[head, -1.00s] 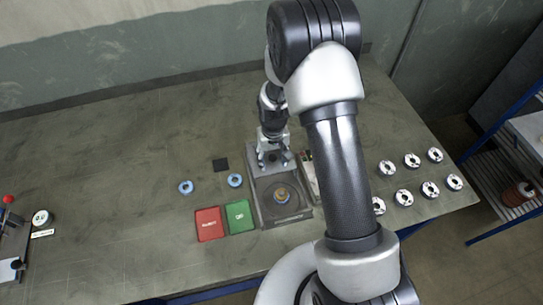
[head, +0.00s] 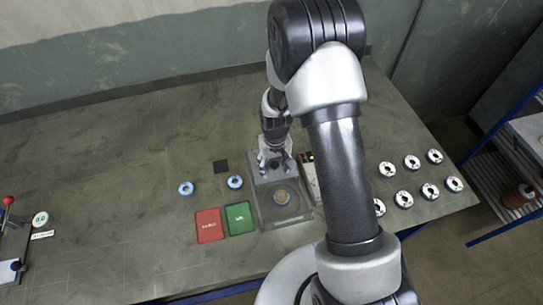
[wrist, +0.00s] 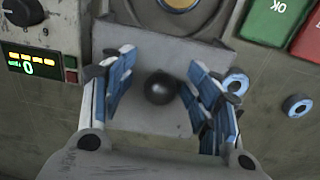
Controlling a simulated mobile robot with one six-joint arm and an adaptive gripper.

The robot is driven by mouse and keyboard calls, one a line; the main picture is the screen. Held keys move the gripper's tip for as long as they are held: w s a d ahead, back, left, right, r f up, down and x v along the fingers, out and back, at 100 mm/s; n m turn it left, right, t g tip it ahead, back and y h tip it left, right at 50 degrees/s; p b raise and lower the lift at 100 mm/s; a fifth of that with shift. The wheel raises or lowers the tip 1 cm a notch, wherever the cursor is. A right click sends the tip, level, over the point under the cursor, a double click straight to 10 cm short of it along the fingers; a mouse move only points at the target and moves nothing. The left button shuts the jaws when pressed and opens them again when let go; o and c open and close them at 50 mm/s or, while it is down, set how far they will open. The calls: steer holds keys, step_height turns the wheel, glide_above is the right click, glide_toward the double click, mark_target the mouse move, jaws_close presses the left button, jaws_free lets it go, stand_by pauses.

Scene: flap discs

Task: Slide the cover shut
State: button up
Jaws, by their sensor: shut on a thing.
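The cover is a flat grey plate (wrist: 150,122) with a round black knob (wrist: 162,88), seen in the wrist view. My gripper (wrist: 158,92) has its blue-grey fingers on either side of the knob and is shut on it; the exact contact is hard to see. In the head view my gripper (head: 275,163) is over the back part of the grey device. In front of it lies the round well with a disc (head: 281,197), which shows uncovered. The cover's edge stands just behind the well.
A control box with lit display (wrist: 35,66) stands beside the device. Red (head: 209,225) and green (head: 240,218) pads lie at its left, with blue rings (head: 186,188) behind. Several white discs (head: 403,198) lie to the right. The left table is largely clear.

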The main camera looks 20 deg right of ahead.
steer(key=shift+o, duration=0.5)
steer(key=shift+s+f+b, duration=0.15)
steer(key=shift+s+b, duration=0.05)
steer(key=shift+s, duration=2.75)
steer(key=shift+s+f+b, duration=0.15)
steer(key=shift+s+b, duration=0.05)
steer(key=shift+s, duration=2.7)
steer(key=shift+o, duration=1.2)
steer(key=shift+w, duration=0.15)
steer(key=shift+c, duration=0.6)
steer(key=shift+r, duration=0.1)
steer(key=shift+w+r+p, duration=0.1)
steer(key=shift+r+p, duration=0.25)
steer(key=shift+r, duration=0.05)
steer(key=shift+c, duration=0.4)
step_height(320, 180, up, 7)
steer(key=p, duration=0.5)
steer(key=shift+r, duration=0.15)
